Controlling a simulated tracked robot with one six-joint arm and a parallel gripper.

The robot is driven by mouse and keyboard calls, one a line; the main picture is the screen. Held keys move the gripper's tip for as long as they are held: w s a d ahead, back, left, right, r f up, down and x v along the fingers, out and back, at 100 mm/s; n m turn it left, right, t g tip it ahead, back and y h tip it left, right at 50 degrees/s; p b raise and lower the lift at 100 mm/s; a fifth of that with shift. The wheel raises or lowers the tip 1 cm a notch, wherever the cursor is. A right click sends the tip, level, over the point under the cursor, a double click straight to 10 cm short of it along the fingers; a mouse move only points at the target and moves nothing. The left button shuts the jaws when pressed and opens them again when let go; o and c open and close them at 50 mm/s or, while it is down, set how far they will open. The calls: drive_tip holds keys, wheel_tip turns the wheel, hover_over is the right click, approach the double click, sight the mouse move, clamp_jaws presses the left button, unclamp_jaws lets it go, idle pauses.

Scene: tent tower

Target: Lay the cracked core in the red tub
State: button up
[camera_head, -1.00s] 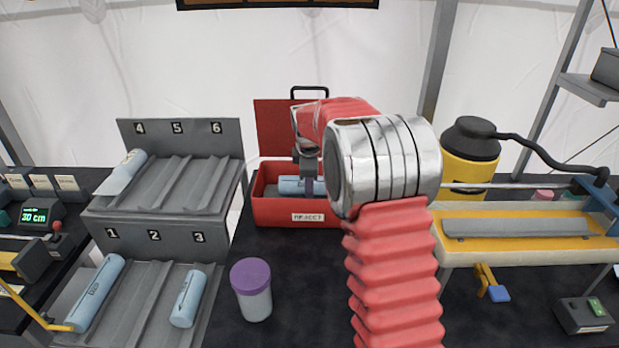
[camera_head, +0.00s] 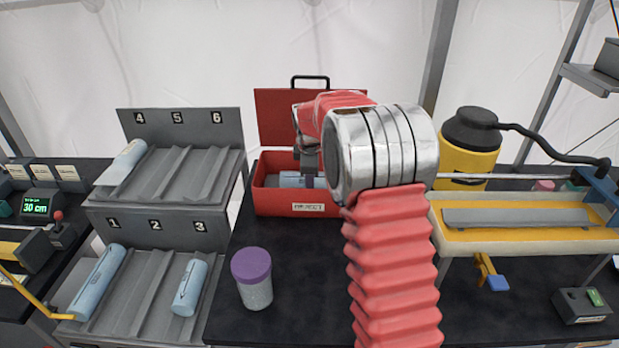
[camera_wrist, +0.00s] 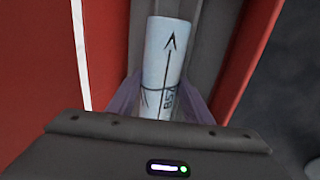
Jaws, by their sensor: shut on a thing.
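The red tub (camera_head: 270,203), labelled REJECT, stands at the back middle with its lid open. A pale blue core (camera_head: 290,180) is inside it, partly hidden by the front wall and my gripper (camera_head: 308,181).
At left a grey two-level rack (camera_head: 150,240) holds pale cores in slots 1, 3 and 4. A purple-lidded jar (camera_head: 253,285) stands in front of the tub. A yellow canister (camera_head: 468,160) and a yellow-topped bench (camera_head: 530,238) are at right.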

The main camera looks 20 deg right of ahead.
drive_tip(key=o, duration=1.5)
drive_tip(key=v, duration=1.3)
drive_tip(key=shift+r, duration=0.35)
drive_tip(key=shift+s, duration=0.1)
